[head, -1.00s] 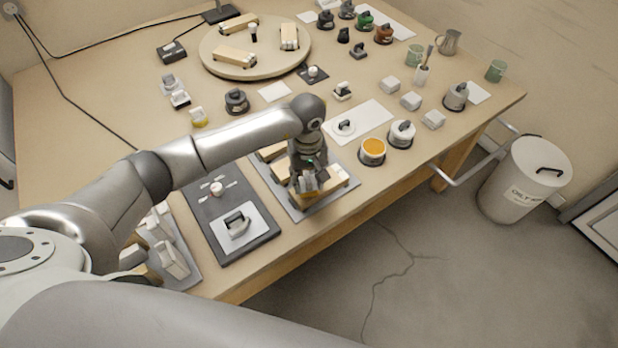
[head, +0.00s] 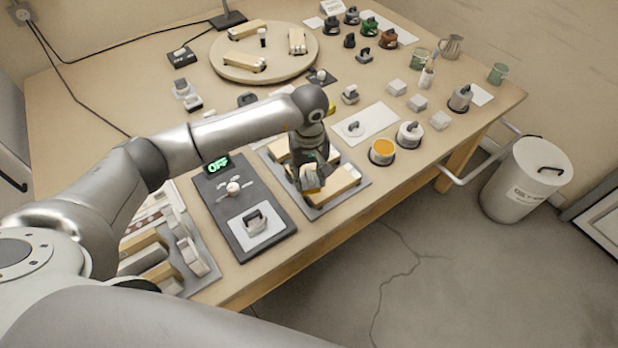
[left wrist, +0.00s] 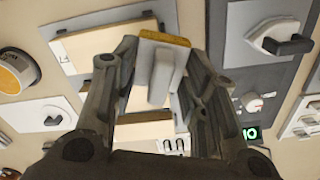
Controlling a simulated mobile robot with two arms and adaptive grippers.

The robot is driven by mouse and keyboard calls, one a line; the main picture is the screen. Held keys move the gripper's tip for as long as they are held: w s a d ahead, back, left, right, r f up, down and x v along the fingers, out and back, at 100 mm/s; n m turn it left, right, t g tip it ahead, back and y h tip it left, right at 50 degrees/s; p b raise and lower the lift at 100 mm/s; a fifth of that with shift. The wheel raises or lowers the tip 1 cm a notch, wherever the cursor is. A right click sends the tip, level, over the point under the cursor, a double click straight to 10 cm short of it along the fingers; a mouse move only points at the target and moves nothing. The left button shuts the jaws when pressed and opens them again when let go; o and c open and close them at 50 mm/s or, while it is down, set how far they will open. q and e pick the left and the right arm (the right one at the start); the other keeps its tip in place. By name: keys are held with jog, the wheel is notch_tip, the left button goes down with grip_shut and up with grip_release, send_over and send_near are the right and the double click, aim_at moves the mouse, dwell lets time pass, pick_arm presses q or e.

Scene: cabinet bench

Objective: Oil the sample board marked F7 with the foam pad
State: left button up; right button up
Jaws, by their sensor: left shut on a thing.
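My left gripper (head: 312,178) is shut on the foam pad, which has a pale grey handle (left wrist: 161,78) and a yellow foam edge (left wrist: 165,38). It is low over a grey tray (head: 322,207) holding pale wooden sample boards. One board (head: 344,181) lies at the tray's right, beside the gripper; another (head: 278,150) is partly behind the arm. In the left wrist view, a board (left wrist: 100,48) is just left of the pad. I cannot read F7 on any board, or tell whether the foam touches wood. My right gripper is not in view.
An open tin of amber liquid (head: 382,148) and a lidded tin (head: 410,133) stand right of the tray. A dark unit (head: 232,212) with a green OFF display is to the left. A rack (head: 185,270) fills the front left. A turntable (head: 225,68) stands behind.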

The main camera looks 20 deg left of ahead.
aim_at(308, 173)
pick_arm(q)
jog(key=shift+r+p, duration=0.55)
jog(key=shift+r, duration=0.95)
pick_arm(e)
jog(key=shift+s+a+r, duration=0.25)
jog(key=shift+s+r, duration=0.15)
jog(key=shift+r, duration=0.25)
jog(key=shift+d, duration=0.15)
